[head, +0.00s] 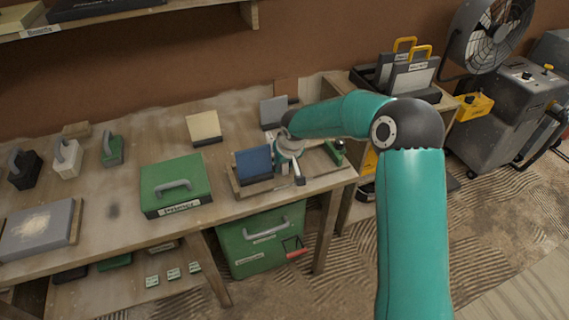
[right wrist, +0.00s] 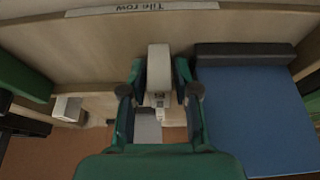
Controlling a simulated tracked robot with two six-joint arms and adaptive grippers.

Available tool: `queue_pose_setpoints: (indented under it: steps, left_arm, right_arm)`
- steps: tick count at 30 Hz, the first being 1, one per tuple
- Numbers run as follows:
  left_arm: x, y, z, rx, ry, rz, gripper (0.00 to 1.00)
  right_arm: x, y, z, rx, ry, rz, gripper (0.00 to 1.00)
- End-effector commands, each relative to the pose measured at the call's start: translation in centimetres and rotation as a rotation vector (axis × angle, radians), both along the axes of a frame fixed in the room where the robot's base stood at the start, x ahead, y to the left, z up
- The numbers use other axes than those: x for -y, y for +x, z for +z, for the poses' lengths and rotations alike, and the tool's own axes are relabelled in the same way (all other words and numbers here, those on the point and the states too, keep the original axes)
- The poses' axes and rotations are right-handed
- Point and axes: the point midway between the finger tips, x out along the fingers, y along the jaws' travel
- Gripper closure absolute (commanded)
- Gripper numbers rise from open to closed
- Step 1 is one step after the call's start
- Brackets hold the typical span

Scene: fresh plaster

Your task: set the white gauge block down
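The white gauge block (right wrist: 159,68) is a small pale block seen between the two fingers of my right gripper (right wrist: 160,80) in the right wrist view. The fingers lie close along both its sides and appear closed on it. In the head view my right gripper (head: 296,165) is low over the wooden tray on the bench, just right of a blue tile (head: 254,163). The blue tile also shows in the right wrist view (right wrist: 250,115). I cannot tell whether the block touches the tray. My left gripper is not in view.
The wooden tray (head: 236,190) carries a "Tile row" label (right wrist: 142,9). A green case (head: 160,193) sits left of it. Cream (head: 203,125) and grey (head: 272,111) tiles stand behind. Black, white and green handled tools (head: 67,158) stand at far left.

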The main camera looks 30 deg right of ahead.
Motion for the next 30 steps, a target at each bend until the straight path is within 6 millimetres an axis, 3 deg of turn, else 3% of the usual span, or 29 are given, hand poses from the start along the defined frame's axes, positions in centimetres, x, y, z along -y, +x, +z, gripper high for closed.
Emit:
queue_pose_setpoints:
  steps: [11,24,30]
  left_arm:
    - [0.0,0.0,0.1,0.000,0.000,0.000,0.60]
    - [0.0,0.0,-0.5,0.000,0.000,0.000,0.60]
    - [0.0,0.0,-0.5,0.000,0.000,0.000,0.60]
  right_arm:
    - [0.0,-0.2,0.7,0.002,0.000,0.000,0.70]
    - [-0.7,-3.2,8.2,0.004,-0.001,-0.001,0.70]
    - [-1.0,-4.2,10.6,0.002,0.000,-0.001,0.70]
